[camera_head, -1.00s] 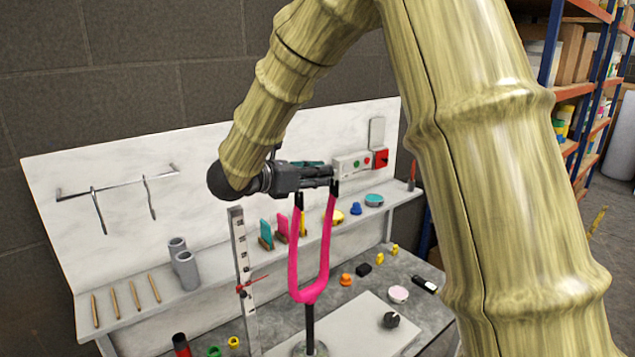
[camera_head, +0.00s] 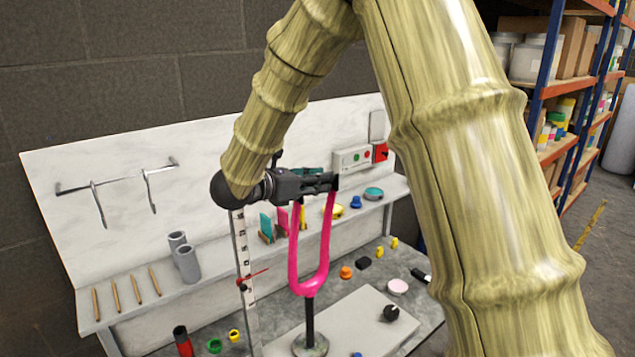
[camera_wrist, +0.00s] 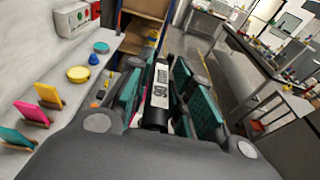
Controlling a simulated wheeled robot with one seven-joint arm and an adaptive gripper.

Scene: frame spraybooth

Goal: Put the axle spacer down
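The axle spacer (camera_wrist: 154,112) appears to be the dark cylinder with a white printed label between my finger pads in the wrist view. My gripper (camera_head: 325,184) reaches out level, its fingers at the top of a pink fork (camera_head: 294,260) on a dark post and round base. Teal pads flank the spacer in the wrist view, and the gripper (camera_wrist: 160,95) looks closed on it. In the head view the spacer is hard to separate from the dark fingers. Whether it touches the fork's prongs is unclear; the prong tips are largely hidden by the gripper.
A ruled upright (camera_head: 242,262) with a red pointer stands just left of the fork.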

